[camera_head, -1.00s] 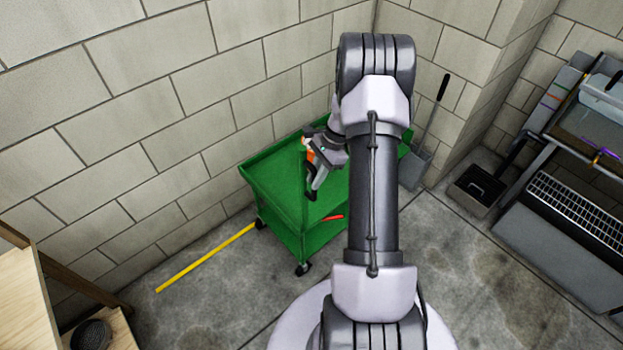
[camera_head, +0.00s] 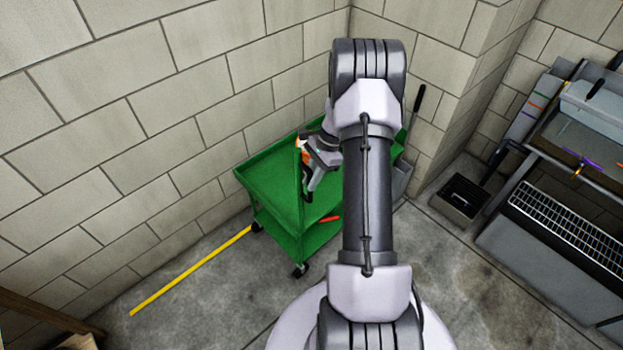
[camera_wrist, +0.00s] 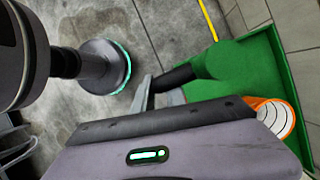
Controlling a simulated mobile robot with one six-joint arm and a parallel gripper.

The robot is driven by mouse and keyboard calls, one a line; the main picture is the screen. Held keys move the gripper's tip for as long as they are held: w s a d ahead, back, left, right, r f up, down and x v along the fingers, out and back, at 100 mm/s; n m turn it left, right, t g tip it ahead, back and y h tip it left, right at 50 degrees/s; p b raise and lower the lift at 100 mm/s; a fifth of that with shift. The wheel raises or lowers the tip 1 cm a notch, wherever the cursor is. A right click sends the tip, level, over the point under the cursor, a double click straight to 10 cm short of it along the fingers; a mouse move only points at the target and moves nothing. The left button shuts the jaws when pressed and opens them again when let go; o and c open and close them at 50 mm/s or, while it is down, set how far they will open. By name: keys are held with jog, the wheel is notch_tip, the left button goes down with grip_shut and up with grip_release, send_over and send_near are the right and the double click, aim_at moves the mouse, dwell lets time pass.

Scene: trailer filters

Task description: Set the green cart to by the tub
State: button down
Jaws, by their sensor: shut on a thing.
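The green cart (camera_head: 268,180) stands on its wheels by the block wall, left of my arm. It has an upper tray and a lower shelf. My gripper (camera_head: 309,192) reaches down at the cart's near side and is shut on a dark and green bar of it. In the wrist view, my fingers (camera_wrist: 158,92) close around the dark end of that bar, and the green cart (camera_wrist: 258,62) fills the right side. A pale grey basin (camera_head: 592,108) at the far right may be the tub. My arm hides the cart's right part.
An orange-rimmed roll (camera_wrist: 275,118) is in the cart. A long-handled tool (camera_head: 417,104) leans near the corner. A black box (camera_head: 461,197) sits before a grey rack (camera_head: 540,245). Bare floor lies between.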

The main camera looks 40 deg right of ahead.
jog(key=shift+w+d+r, duration=0.1)
jog(key=c, duration=1.6)
grip_release()
jog(key=shift+c, duration=0.2)
jog(key=p+v, duration=0.4)
jog(key=v, duration=1.3)
jog(key=shift+r+p, duration=0.2)
jog(key=shift+p, duration=0.1)
